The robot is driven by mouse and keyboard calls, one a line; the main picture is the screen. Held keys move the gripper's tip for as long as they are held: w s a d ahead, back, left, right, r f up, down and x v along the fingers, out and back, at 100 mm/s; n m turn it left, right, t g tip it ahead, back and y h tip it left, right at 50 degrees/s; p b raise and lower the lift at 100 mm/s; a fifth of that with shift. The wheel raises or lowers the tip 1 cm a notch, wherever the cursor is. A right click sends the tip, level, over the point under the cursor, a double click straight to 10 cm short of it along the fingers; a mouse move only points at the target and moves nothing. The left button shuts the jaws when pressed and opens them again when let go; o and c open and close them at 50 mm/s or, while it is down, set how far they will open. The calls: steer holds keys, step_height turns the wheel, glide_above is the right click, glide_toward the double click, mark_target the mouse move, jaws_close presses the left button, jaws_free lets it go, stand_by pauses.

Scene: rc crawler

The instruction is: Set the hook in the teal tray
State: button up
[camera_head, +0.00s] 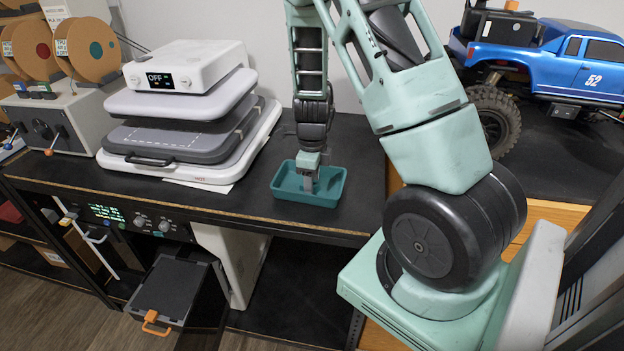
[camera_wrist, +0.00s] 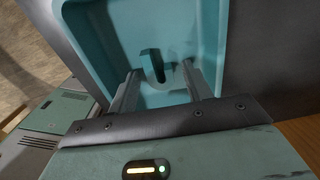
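The teal tray (camera_head: 318,197) sits on the black bench top in the head view. It fills the upper middle of the wrist view (camera_wrist: 84,42). My gripper (camera_head: 309,186) points down into the tray. In the wrist view my gripper (camera_wrist: 161,68) is open, with its two grey fingers spread apart inside the tray. A small dark teal piece with a rounded, hook-like end, seemingly the hook (camera_wrist: 148,62), shows between the fingers, with gaps on both sides. It appears to be in the tray; its exact contact with the floor is unclear. The hook cannot be made out in the head view.
A heat press (camera_head: 190,100) with an "OFF" display stands left of the tray. Spools (camera_head: 90,48) stand farther left. A blue RC truck (camera_head: 580,65) is on the right. The bench's front edge (camera_head: 250,222) runs close before the tray.

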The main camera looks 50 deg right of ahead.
step_height(320, 180, up, 12)
steer(key=s+a+r+n+y, duration=0.1)
steer(key=s+a+r+n, duration=0.1)
steer(key=a+n, duration=0.9)
steer(key=s+a+r+n+y, duration=0.1)
steer(key=s+a+r+n, duration=0.1)
steer(key=a+n, duration=0.85)
steer(key=s+a+r+n+h, duration=0.1)
steer(key=s+a+r+n, duration=0.1)
steer(key=s+a+n, duration=1.1)
steer(key=s+n, duration=0.1)
steer(key=n, duration=0.3)
steer(key=shift+r+p, duration=0.25)
steer(key=shift+p, duration=0.05)
steer(key=shift+s, duration=0.1)
